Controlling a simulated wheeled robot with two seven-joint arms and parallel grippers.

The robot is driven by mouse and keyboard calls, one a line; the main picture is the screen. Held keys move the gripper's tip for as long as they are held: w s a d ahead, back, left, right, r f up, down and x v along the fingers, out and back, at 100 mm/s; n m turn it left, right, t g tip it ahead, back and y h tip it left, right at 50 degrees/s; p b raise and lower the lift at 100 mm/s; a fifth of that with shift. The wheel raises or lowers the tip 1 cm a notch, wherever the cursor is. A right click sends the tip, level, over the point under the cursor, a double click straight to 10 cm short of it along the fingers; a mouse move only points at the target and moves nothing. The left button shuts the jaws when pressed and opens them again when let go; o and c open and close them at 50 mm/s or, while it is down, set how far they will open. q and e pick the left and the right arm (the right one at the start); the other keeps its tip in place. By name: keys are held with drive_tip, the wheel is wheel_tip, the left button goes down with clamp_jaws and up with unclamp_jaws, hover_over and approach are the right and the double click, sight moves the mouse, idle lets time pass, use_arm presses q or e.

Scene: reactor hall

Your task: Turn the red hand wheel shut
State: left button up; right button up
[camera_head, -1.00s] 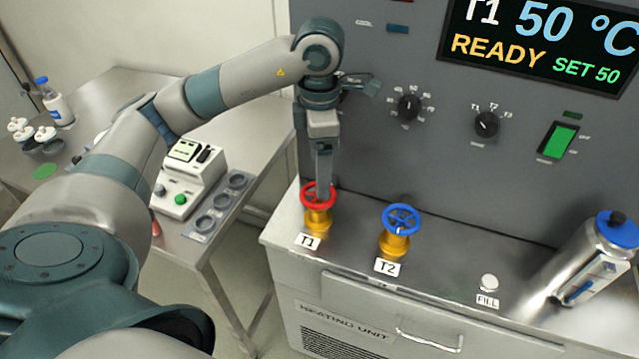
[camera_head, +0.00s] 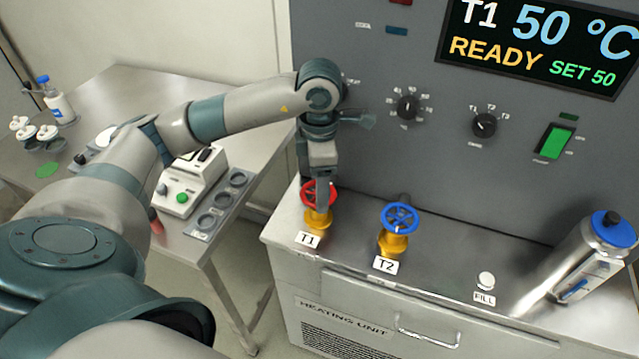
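The red hand wheel (camera_head: 307,193) sits on a brass valve (camera_head: 317,219) behind the T1 label, on top of the heating unit. My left gripper (camera_head: 322,200) points down at the wheel from above, its fingers at the wheel's right part. The fingers overlap the wheel in the view, and I cannot tell whether they grip the rim or how far apart they are. My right gripper is out of view.
A blue hand wheel (camera_head: 400,217) marked T2 stands close to the right. A steel flask with a blue cap (camera_head: 602,250) stands at the far right of the heating unit (camera_head: 345,325). The grey panel (camera_head: 370,100) with knobs rises behind. A side table (camera_head: 262,133) stands left.

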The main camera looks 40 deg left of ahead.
use_arm(q)
drive_tip(key=c, duration=0.3)
